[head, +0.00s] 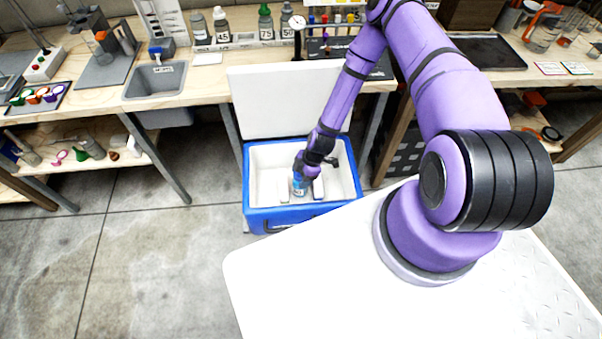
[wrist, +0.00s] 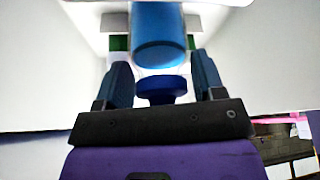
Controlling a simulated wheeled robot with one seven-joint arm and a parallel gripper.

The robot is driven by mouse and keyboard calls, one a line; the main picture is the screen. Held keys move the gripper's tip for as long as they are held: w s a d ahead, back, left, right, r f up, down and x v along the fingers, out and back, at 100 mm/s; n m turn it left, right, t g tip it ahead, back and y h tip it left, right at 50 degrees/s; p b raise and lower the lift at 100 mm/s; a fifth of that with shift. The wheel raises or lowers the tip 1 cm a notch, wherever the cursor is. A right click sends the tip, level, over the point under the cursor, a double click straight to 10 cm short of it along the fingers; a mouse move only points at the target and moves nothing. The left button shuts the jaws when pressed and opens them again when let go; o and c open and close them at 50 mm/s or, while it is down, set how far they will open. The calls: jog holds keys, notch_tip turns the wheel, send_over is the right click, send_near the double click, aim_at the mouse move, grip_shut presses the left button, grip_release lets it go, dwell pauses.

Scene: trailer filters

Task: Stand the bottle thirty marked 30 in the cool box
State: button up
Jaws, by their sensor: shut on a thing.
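The cool box (head: 278,221) is blue with a white inside and stands on the floor, its white lid (head: 275,98) raised at the back. My gripper (head: 303,172) is down inside the box, shut on a blue bottle (head: 299,187). The bottle looks roughly upright, low in the box; its marking is too small to read. In the wrist view the bottle (wrist: 158,28) has a blue body and a blue cap, and the fingers of my gripper (wrist: 162,72) stand on either side of it. I cannot tell whether its base touches the box floor.
Pale blocks (head: 318,188) stand in the box beside the bottle. A wooden bench (head: 190,88) behind carries a grey sink (head: 155,80), several bottles (head: 221,25) and a tube rack. The white top (head: 300,265) that carries my arm is in front. The floor at left is clear.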

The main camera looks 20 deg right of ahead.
dwell(0.3)
jog(key=o, duration=1.8)
jog(key=shift+r, duration=9.95)
